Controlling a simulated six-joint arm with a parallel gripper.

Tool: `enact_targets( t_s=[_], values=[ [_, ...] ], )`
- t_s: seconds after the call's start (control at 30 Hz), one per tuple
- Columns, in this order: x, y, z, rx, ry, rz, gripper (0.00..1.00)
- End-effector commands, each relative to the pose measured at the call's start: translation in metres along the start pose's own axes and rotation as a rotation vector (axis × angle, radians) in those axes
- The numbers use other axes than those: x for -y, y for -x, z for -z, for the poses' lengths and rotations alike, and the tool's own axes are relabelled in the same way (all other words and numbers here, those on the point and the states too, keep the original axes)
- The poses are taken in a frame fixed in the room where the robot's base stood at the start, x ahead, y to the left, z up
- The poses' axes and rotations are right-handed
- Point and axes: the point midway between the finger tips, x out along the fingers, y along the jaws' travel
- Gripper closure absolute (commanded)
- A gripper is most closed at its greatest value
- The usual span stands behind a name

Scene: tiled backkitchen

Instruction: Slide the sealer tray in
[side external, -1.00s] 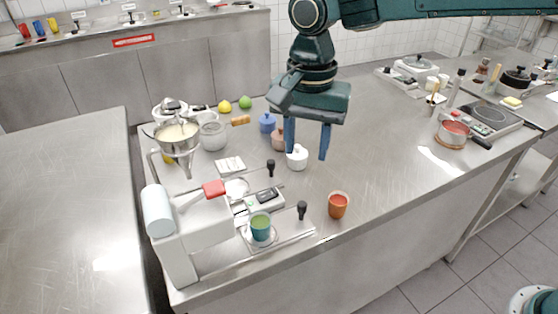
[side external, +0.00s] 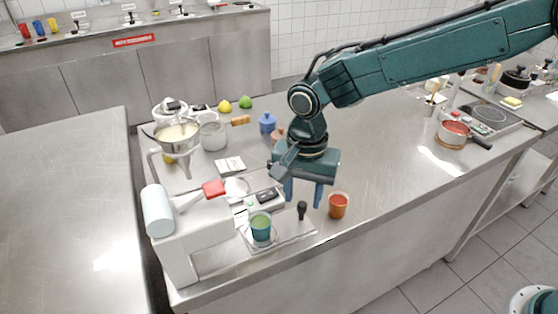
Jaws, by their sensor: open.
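The white cup sealer (side external: 185,240) stands at the counter's front left corner, with a red-handled lever (side external: 213,188). Its flat metal sealer tray (side external: 290,228) sticks out to the right. A green cup (side external: 261,230) stands upright in the tray. A black knob (side external: 302,212) rises at the tray's right end. My gripper (side external: 303,204) points down with its fingers open, one on each side of the knob in this view. I cannot tell whether either finger touches it. The second black knob is hidden, apparently behind my gripper.
An orange cup (side external: 338,206) stands close to the right of my gripper. A blue jar (side external: 267,123) and a steel funnel on a stand (side external: 176,138) are further back. A red pot (side external: 454,133) is at the right. The middle right of the counter (side external: 400,160) is clear.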

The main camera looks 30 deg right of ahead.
Motion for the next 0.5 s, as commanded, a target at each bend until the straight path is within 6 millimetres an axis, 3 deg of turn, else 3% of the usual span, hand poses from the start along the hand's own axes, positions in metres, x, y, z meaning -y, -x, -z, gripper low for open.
enact_targets(
  t_s=[0.2,0.5],
  values=[
    [0.0,-0.015,0.0,0.0,0.0,0.0,0.59],
    [0.0,-0.017,0.0,0.0,0.0,0.001,0.59]
  ],
)
